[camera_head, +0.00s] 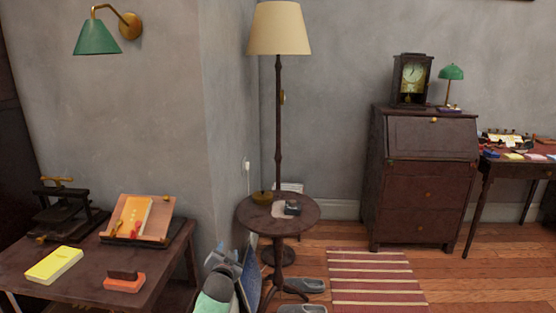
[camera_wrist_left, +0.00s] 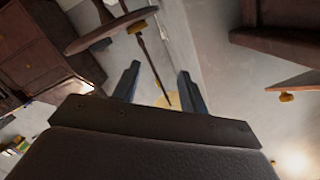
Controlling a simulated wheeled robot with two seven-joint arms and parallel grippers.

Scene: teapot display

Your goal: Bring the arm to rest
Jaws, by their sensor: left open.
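My left arm comes in at the bottom of the head view, with its gripper (camera_head: 236,254) low in front of the small round table. In the left wrist view the two blue-grey fingers of this gripper (camera_wrist_left: 159,69) stand wide apart. Nothing is held between them. The picture there is turned over, and the floor lamp's pole and the round table show beyond the fingers. My right gripper shows in neither view.
The round table (camera_head: 250,218) carries small items, with the floor lamp (camera_head: 278,120) behind it. A desk (camera_head: 85,290) with a press and book stand is at left. A bureau (camera_head: 420,185) stands right. A striped rug (camera_head: 375,280) and grey slippers (camera_head: 305,285) lie on the floor.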

